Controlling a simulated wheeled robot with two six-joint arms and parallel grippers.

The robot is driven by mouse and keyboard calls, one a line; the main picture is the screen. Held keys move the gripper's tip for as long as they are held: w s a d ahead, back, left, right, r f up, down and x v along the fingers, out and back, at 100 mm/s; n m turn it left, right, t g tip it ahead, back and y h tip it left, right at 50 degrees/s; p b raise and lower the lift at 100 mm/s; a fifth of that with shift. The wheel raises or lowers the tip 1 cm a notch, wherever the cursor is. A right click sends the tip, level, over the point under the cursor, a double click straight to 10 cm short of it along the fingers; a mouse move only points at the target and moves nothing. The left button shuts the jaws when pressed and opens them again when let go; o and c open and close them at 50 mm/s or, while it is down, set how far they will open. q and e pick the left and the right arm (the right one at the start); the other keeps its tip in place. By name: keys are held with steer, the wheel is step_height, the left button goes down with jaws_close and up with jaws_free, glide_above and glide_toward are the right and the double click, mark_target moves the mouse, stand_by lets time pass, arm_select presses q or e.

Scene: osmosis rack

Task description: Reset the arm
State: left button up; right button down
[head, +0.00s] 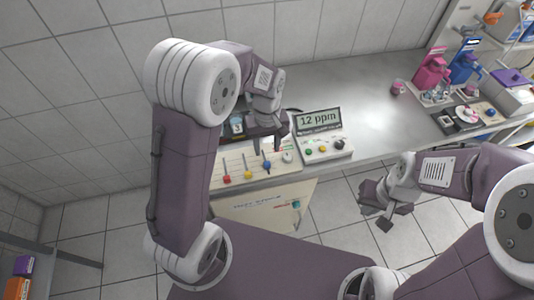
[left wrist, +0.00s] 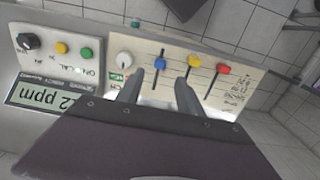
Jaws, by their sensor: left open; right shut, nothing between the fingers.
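My left gripper (head: 268,142) is open over the control panel on the bench. In the left wrist view its two fingers (left wrist: 160,88) are spread and empty, in front of the panel's blue slider (left wrist: 160,62) and yellow slider (left wrist: 194,61). A red slider (left wrist: 223,70) stands beside the yellow one. The panel (head: 240,168) also has a white knob (left wrist: 125,60). I cannot tell whether the fingers touch the panel. My right gripper (head: 381,207) is shut and empty, over the floor in front of the bench.
A meter box (head: 322,133) reading "12 ppm" stands right of the panel, with a black knob and coloured buttons. Pink (head: 431,70) and blue (head: 465,66) dispensers stand at the bench's far right. The bench top (head: 370,110) between is clear. A shelf (head: 30,262) stands at lower left.

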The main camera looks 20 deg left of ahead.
arm_select(q)
steer(key=shift+r, duration=0.25)
steer(key=s+a+m, duration=0.2)
steer(key=s+m, duration=0.1)
steer(key=s, duration=0.2)
steer(key=s+a+f+m+t, duration=0.1)
steer(key=s+a+m, duration=0.1)
steer(key=s, duration=0.4)
steer(key=shift+s+a+f+m, duration=0.15)
steer(key=shift+s+a+m, duration=0.1)
steer(key=shift+a+m, duration=0.15)
steer(key=shift+s, duration=0.1)
stand_by(0.4)
